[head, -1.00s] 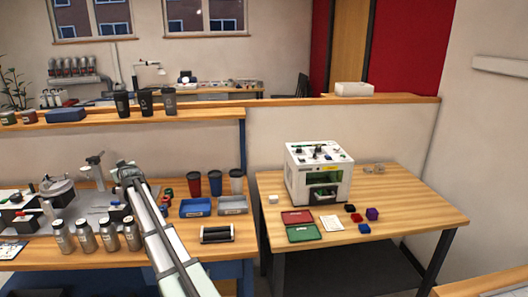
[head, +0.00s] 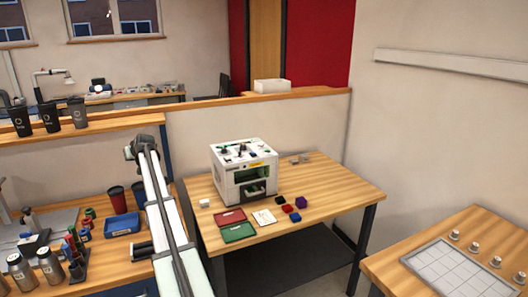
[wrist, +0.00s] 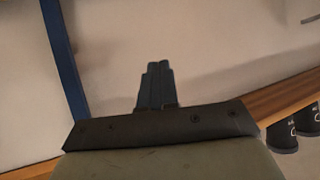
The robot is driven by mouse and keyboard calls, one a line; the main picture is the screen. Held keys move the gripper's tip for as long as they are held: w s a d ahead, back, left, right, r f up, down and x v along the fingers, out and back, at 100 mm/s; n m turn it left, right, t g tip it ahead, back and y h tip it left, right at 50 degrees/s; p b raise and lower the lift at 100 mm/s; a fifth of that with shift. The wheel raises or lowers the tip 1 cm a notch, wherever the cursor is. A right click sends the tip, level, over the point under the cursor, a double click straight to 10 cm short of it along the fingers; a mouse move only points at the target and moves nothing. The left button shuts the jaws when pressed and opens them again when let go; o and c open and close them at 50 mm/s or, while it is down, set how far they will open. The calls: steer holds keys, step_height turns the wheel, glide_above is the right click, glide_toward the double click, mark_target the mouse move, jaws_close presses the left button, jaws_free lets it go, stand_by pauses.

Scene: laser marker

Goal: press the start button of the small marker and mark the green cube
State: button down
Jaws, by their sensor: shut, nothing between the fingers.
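The small marker (head: 243,172) is a white box machine with a dark green-tinted window and black and green parts on top. It stands on the wooden table at the middle of the head view. A small opening with a tray shows low on its front; I cannot make out what lies in it. I cannot pick out the start button or a green cube for sure. My gripper (wrist: 155,68) is shut and empty in the wrist view, pointing at a bare wall. In the head view my arm's end is raised left of the marker, well apart from it.
The marker's table (head: 335,185) holds a red tray (head: 230,216), a green tray (head: 238,232), a white card (head: 263,217), and small red, black, blue, purple and white blocks. A bench with cups and bottles (head: 20,270) is left. Another table (head: 405,268) is front right.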

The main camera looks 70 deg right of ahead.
steer(key=s+d+r+m+g, duration=0.1)
steer(key=s+d+r+m, duration=0.1)
steer(key=s+d, duration=0.85)
step_height(320, 180, up, 10)
steer(key=f+m+y, duration=0.1)
steer(key=m+y, duration=0.2)
glide_above(267, 151)
steer(key=d, duration=0.1)
steer(key=shift+s+r+g, duration=0.25)
steer(key=shift+s+g, duration=0.05)
steer(key=shift+s, duration=0.1)
steer(key=shift+f, duration=0.2)
steer(key=shift+f, duration=4.25)
steer(key=shift+f, duration=0.15)
steer(key=shift+f, duration=0.25)
